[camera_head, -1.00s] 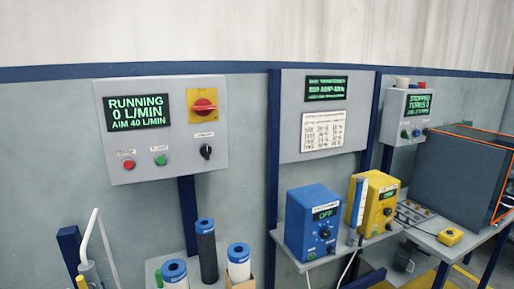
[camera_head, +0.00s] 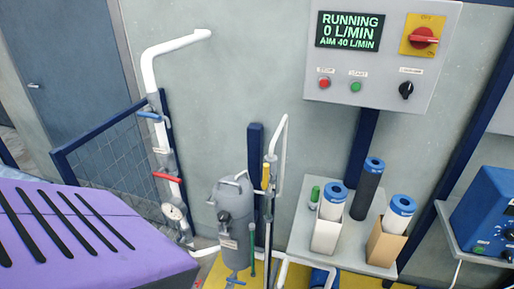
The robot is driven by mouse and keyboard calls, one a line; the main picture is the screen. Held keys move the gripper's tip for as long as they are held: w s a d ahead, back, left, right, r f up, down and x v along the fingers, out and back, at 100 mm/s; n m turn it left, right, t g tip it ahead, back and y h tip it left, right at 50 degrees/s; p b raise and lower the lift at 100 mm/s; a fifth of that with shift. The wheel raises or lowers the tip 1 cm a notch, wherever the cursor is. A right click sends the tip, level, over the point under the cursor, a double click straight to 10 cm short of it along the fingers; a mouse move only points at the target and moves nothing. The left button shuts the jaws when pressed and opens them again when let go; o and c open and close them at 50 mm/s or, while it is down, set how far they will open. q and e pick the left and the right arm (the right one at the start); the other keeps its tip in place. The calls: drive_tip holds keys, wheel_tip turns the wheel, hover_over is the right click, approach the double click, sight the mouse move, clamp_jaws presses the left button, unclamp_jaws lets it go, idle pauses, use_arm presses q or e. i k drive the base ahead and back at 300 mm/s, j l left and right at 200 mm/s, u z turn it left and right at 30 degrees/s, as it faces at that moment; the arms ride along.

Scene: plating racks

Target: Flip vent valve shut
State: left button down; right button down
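A grey filter housing (camera_head: 235,213) stands at the centre with pipes around it. A black knob (camera_head: 224,216) is on its front. A lever with a yellow handle (camera_head: 266,176) sits upright along the thin pipe to its right. On the left pipe are a blue lever (camera_head: 150,116) and, below it, a red lever (camera_head: 166,176), both lying across the pipe. A small blue handle (camera_head: 235,281) shows under the housing. The labels are too small to read, so I cannot tell which one is the vent valve. Neither of my grippers is in view.
A control panel (camera_head: 322,88) reads RUNNING, 0 L/MIN, AIM 40 L/MIN. A shelf (camera_head: 302,245) holds blue-ended cartridges. A pressure gauge (camera_head: 173,212) is on the left pipe. A mesh barrier (camera_head: 110,160) stands behind. A purple slotted surface (camera_head: 150,240) fills the lower left.

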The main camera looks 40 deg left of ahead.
sight(267, 178)
drive_tip(key=u, duration=1.25)
